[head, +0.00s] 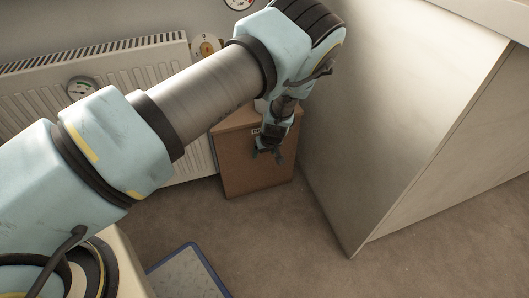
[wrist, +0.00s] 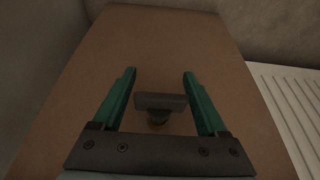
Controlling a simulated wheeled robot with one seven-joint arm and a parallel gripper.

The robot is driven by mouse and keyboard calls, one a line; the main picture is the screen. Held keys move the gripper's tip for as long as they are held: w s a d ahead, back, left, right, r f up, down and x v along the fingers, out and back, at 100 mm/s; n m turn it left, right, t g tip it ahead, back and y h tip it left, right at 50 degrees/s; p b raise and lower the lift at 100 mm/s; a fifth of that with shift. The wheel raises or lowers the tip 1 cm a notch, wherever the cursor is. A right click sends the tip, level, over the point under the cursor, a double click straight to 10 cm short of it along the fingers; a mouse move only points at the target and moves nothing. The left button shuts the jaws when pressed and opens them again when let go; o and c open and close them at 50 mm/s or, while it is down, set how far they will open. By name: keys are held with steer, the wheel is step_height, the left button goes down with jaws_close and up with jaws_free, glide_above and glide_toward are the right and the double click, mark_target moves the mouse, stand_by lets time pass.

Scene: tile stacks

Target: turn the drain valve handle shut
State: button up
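The drain valve handle (wrist: 161,102) is a dark grey bar on a short round stem, in the middle of the wrist view. It stands out from a brown box-like cabinet (head: 252,178), which also fills most of the wrist view (wrist: 160,45). My gripper (wrist: 160,82) is open, with one green finger on each side of the handle and a visible gap to both. In the head view my gripper (head: 267,155) hangs in front of the upper part of the cabinet. The handle cannot be made out there.
A round dial (head: 206,45) is on the wall. A pale panel (head: 385,110) rises close on the right. A blue-edged board (head: 187,275) lies in front. Carpet (head: 270,235) is clear.

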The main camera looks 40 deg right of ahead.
steer(key=shift+o, duration=0.9)
steer(key=p+v, duration=0.1)
steer(key=v, duration=0.9)
steer(key=shift+r+p, duration=0.4)
steer(key=shift+s+a, duration=0.1)
